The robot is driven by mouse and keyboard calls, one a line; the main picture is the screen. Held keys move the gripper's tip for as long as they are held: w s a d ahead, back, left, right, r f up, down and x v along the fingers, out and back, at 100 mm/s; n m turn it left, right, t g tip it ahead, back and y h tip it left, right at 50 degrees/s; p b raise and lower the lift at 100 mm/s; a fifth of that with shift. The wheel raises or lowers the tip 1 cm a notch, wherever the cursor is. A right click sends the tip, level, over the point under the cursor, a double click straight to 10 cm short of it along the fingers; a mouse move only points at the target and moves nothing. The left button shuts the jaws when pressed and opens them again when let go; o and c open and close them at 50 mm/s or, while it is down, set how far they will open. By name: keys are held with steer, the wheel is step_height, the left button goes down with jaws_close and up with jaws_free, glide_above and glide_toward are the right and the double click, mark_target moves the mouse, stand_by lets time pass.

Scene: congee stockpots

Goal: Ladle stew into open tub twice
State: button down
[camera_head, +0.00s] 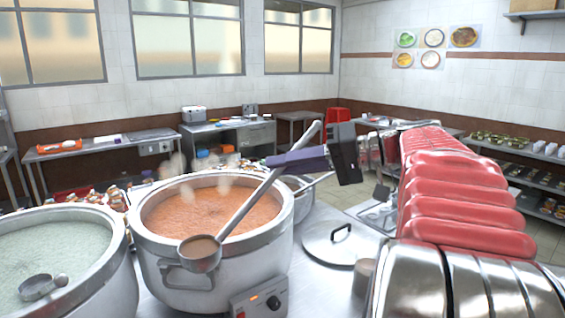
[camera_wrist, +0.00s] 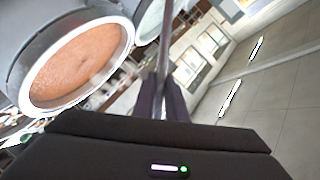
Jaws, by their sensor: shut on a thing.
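A large metal stockpot (camera_head: 220,285) holds orange-brown stew (camera_head: 225,212), with steam above it. The stew also shows in the wrist view (camera_wrist: 80,65). My gripper (camera_head: 292,162) is shut on the handle of a metal ladle (camera_head: 246,208), to the right of and above the pot. The handle slants down to the left across the pot. The ladle's bowl is in front of the pot's near rim and looks filled with brownish stew. In the wrist view my gripper (camera_wrist: 165,103) grips the handle. I cannot pick out the open tub for certain.
A second pot (camera_head: 75,255) with pale congee and its own ladle (camera_head: 42,287) stands at left. A lid (camera_head: 340,242) lies on the counter right of the stew pot. Red-topped containers (camera_head: 455,198) and shiny metal ones (camera_head: 412,280) crowd the right. A control box (camera_head: 262,297) sits in front.

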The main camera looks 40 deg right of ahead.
steer(key=s+f, duration=0.1)
steer(key=f, duration=1.4)
steer(key=s+a+f+n, duration=0.1)
steer(key=s+f, duration=0.1)
steer(key=f, duration=1.4)
steer(key=shift+a+f+g+y, duration=0.15)
steer(key=shift+a+g+y, duration=0.15)
steer(key=shift+y, duration=0.1)
stand_by(1.2)
steer(key=shift+f, duration=0.15)
stand_by(0.3)
steer(key=shift+s+f, duration=0.1)
steer(key=shift+f, duration=0.45)
steer(key=shift+m+h, duration=0.4)
